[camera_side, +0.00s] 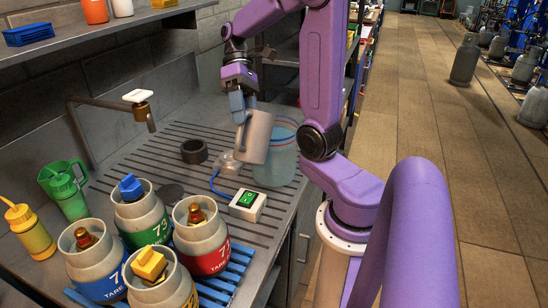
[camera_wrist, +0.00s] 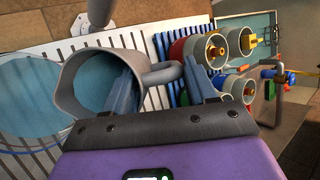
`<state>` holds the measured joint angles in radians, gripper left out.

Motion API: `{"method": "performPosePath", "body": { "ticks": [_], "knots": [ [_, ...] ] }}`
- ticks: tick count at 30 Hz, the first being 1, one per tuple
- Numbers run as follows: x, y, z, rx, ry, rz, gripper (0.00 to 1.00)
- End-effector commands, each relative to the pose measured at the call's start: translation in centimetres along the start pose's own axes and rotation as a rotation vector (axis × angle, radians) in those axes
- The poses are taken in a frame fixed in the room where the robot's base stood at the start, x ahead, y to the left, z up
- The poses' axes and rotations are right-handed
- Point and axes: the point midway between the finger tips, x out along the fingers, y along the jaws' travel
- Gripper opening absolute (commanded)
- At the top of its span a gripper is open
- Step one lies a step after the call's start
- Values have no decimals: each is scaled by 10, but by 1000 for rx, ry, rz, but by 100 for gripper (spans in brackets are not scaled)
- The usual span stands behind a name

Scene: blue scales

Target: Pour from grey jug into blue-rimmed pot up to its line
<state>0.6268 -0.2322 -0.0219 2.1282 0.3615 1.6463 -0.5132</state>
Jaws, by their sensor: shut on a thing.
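My gripper (camera_side: 239,116) is shut on the handle of the grey jug (camera_side: 257,138), which is held up over the drain-slotted bench. In the wrist view the handle lies between the fingers of my gripper (camera_wrist: 160,72). The grey jug (camera_wrist: 68,72) shows its open mouth there, with blue inside. The blue-rimmed pot (camera_side: 275,173) is clear and stands on the bench, just right of and below the jug, partly hidden by it. In the wrist view the pot (camera_wrist: 22,100) is at the left, beside the jug's mouth. I see no stream, and the pot's line and level are unclear.
A white box with a green display (camera_side: 247,206) stands in front, cabled to a small pale device (camera_side: 230,162). A black ring (camera_side: 194,151) lies behind. Several gas cylinders (camera_side: 143,222) stand on a blue rack, near a green jug (camera_side: 66,190). A tap (camera_side: 139,100) juts out at left.

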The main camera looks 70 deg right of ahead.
Motion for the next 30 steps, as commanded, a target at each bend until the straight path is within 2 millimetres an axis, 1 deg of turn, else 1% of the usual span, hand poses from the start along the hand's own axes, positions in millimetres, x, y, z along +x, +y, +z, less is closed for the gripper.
{"method": "performPosePath", "body": {
  "ticks": [4,10,30],
  "knots": [
    [-1,1,0,-4,-2,-18,0],
    [-4,6,1,-43,-7,-111,0],
    [-4,5,1,-46,-7,-111,0]
  ]
}}
